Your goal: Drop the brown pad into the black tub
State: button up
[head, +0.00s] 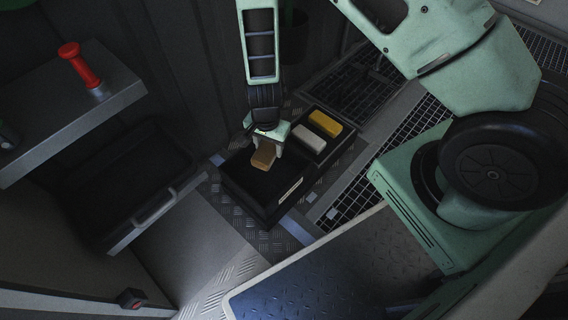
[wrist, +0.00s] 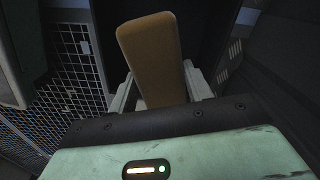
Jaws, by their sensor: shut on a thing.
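The brown pad (head: 263,157) is held in my gripper (head: 270,145), whose jaws are shut on it. In the wrist view the pad (wrist: 152,60) stands out between the two fingers (wrist: 160,92). In the head view it appears over the open black tub (head: 262,211), which has a pale label on its side. The tub's inside is dark, and the height of the pad above its floor cannot be told.
A grey-white pad (head: 309,138) and a yellow pad (head: 325,123) lie in a black tray section adjoining the tub. A shelf (head: 60,110) at left holds a red-handled object (head: 80,65). A dark open bin (head: 125,195) is below it. Grating lies right.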

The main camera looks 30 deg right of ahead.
notch_tip(320, 180, down, 5)
jog(key=b, duration=0.5)
jog(key=shift+f, duration=0.2)
jog(key=o, duration=1.1)
jog(key=shift+c, duration=0.2)
notch_tip(320, 180, up, 18)
jog(key=p, duration=0.9)
jog(key=shift+f+p, duration=0.15)
jog(key=shift+p, duration=0.15)
